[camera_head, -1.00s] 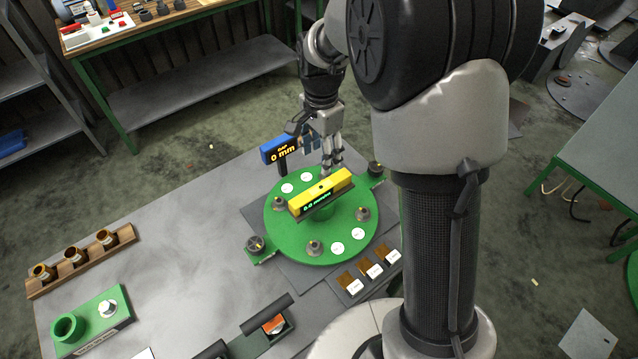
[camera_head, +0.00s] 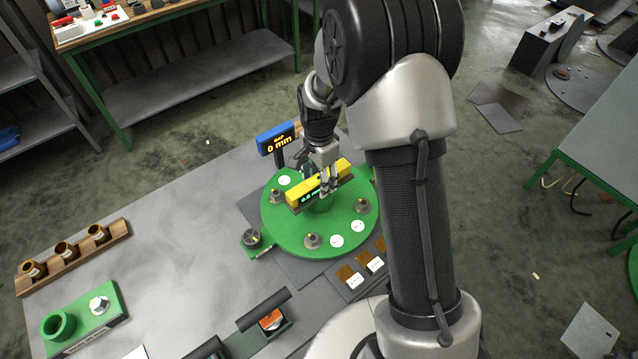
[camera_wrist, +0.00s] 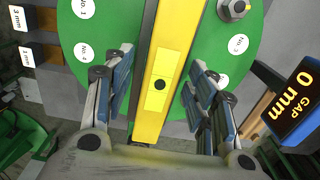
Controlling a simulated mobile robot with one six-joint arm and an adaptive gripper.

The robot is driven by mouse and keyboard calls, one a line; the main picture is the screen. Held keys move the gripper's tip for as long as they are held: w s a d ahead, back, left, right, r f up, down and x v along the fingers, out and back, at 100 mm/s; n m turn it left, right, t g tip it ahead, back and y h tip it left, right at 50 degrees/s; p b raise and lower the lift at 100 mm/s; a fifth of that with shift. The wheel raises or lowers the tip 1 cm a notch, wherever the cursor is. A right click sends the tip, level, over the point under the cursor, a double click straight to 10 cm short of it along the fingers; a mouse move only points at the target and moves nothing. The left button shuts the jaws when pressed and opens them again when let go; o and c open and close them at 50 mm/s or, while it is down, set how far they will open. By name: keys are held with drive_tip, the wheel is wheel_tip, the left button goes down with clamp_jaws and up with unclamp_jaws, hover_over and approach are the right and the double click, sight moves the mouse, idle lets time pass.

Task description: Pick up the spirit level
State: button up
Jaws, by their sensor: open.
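The spirit level (camera_head: 307,193) is a yellow bar with a green digital readout on its side. It lies on top of the middle of the round green disc (camera_head: 290,238). My gripper (camera_head: 330,188) is over the level's right half, pointing down. In the wrist view, the level (camera_wrist: 170,70) runs lengthwise between the two open fingers of my gripper (camera_wrist: 160,95), with a gap on each side. The fingers have blue pads. Whether the fingertips reach down beside the level is hard to tell.
A blue gap display (camera_head: 277,139) reading 0 mm stands behind the disc. Bolts with nuts (camera_head: 313,241) stand around the disc. Shim blocks (camera_head: 357,276) lie in front. A wooden rack (camera_head: 72,257) and a green block (camera_head: 87,318) are at left. The table's middle left is clear.

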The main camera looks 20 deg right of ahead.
drive_tip(key=shift+c, duration=0.3)
clamp_jaws()
idle(0.4)
